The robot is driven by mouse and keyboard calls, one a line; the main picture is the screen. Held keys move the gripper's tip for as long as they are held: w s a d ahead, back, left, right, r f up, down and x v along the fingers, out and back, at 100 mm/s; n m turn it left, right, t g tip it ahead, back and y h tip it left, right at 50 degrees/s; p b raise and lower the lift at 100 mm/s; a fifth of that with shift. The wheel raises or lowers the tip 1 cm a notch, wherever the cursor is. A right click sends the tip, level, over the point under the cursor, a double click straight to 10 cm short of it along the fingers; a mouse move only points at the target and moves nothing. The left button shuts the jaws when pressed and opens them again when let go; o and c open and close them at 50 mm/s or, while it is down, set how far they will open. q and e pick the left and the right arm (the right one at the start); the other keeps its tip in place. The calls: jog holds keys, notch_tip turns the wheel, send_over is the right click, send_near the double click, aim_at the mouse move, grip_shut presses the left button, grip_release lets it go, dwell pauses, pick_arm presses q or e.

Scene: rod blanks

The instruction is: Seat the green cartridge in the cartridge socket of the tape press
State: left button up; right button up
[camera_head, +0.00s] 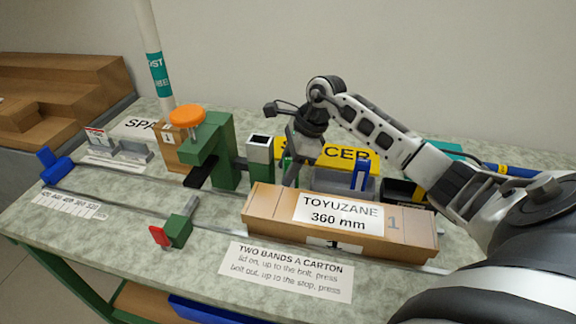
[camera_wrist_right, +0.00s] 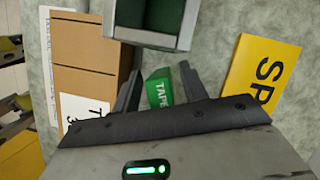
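The green cartridge (camera_wrist_right: 160,92), marked TAPE, lies between the two fingers of my right gripper (camera_wrist_right: 160,72) in the right wrist view. A gap shows on each side of it, so the gripper looks open around it. In the head view my right gripper (camera_head: 291,170) points down behind the carton, and only a sliver of the cartridge (camera_head: 285,160) shows beside it. The tape press (camera_head: 225,150) is green with an orange knob. The grey open-topped socket (camera_head: 260,142) stands just left of the gripper; it also shows in the wrist view (camera_wrist_right: 185,40). My left gripper is out of view.
A long cardboard carton (camera_head: 265,210) labelled TOYUZANE 360 mm lies in front of the gripper. A yellow sign (camera_head: 350,158) and a grey bin (camera_head: 330,187) stand to the right. A green stop with a red tab (camera_head: 160,236) sits front left. Rails cross the bench.

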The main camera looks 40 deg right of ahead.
jog(key=shift+r, duration=0.15)
jog(key=v, duration=1.1)
jog(key=shift+o, duration=0.5)
jog(key=shift+d+r, duration=0.15)
jog(key=shift+r, duration=0.2)
jog(key=w+a+r+g+h+b, duration=0.2)
jog(key=a+r+h, duration=0.1)
jog(key=r+h, duration=0.15)
jog(key=shift+y, duration=0.35)
jog(key=f, duration=0.4)
jog(key=f+b, duration=0.1)
jog(key=f, duration=0.3)
jog(key=shift+s+f, duration=0.2)
jog(key=shift+f, duration=0.1)
jog(key=shift+a+f+p, duration=0.15)
jog(key=shift+f+p, duration=0.15)
jog(key=shift+f, duration=2.9)
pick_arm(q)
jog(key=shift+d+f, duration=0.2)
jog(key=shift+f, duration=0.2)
pick_arm(e)
grip_shut()
